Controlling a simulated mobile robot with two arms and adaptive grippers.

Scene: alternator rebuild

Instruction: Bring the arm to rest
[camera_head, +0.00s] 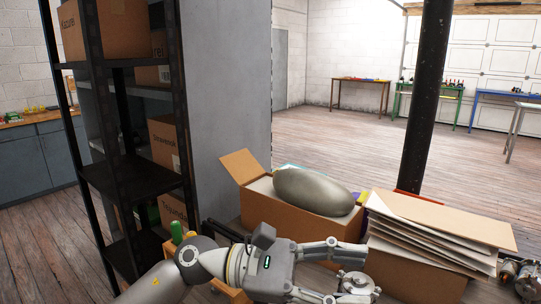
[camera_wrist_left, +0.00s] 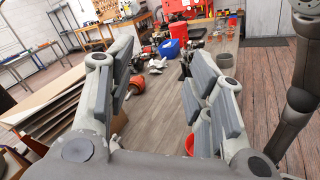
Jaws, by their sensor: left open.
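My left arm comes in from the lower left in the head view. Its gripper (camera_head: 364,272) is at the bottom centre, in front of the cardboard boxes. Its two fingers are spread apart, pointing right. A round silvery metal part (camera_head: 356,282) shows near the fingertips; I cannot tell its distance from them. In the left wrist view the open fingers (camera_wrist_left: 162,75) frame a wooden bench top (camera_wrist_left: 175,100), and nothing is held between them. My right gripper is in neither view.
An open cardboard box (camera_head: 290,222) holds a grey rounded object (camera_head: 312,191). Another box (camera_head: 425,262) holds stacked sheets. A black shelf (camera_head: 130,175) stands left, a dark post (camera_head: 424,100) right. A blue bin (camera_wrist_left: 169,47) and several parts lie on the bench.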

